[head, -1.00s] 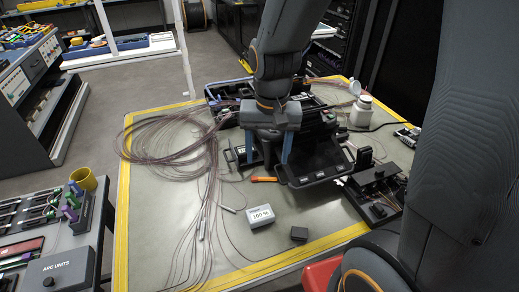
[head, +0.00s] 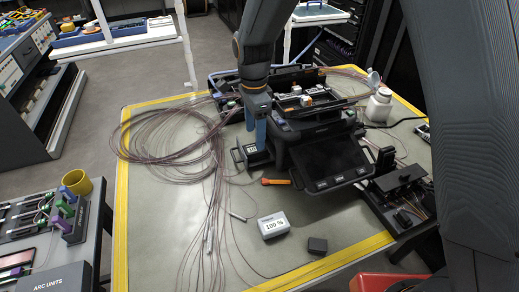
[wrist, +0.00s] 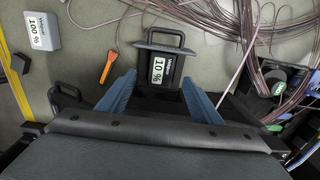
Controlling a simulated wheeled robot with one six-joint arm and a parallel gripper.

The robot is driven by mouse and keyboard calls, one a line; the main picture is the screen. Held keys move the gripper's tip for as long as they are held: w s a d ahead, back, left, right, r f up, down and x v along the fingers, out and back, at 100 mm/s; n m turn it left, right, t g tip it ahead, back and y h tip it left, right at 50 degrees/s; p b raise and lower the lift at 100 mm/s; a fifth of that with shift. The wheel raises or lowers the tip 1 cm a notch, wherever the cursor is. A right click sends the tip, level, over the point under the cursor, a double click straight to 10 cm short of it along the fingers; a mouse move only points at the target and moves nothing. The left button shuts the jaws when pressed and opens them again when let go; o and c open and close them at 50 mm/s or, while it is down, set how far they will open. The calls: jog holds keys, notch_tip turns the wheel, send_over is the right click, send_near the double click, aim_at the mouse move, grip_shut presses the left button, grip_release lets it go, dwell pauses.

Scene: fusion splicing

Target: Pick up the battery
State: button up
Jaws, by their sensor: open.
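A dark battery with a handle and a white label reading 10 % (wrist: 158,72) sits at the side of the black splicer (head: 325,160). It also shows in the head view (head: 252,152), partly hidden by my gripper. My gripper (wrist: 159,98) is open, its two blue fingers pointing toward this battery, one to each side of it. I cannot tell whether they touch it. A second, pale grey battery labelled 100 % (head: 272,226) lies apart on the mat. It also shows in the wrist view (wrist: 43,32).
An orange tool (head: 276,182) lies between the two batteries. Coiled thin fibres (head: 165,140) spread over the left of the mat. A small black block (head: 317,245) lies near the front. A white bottle (head: 379,105) stands at the back right.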

aim_at(255, 151)
jog(key=shift+w+f+p, duration=0.2)
jog(key=shift+f+p, duration=0.65)
jog(key=shift+f, duration=1.75)
jog(key=shift+c, duration=0.2)
jog(key=c, duration=1.5)
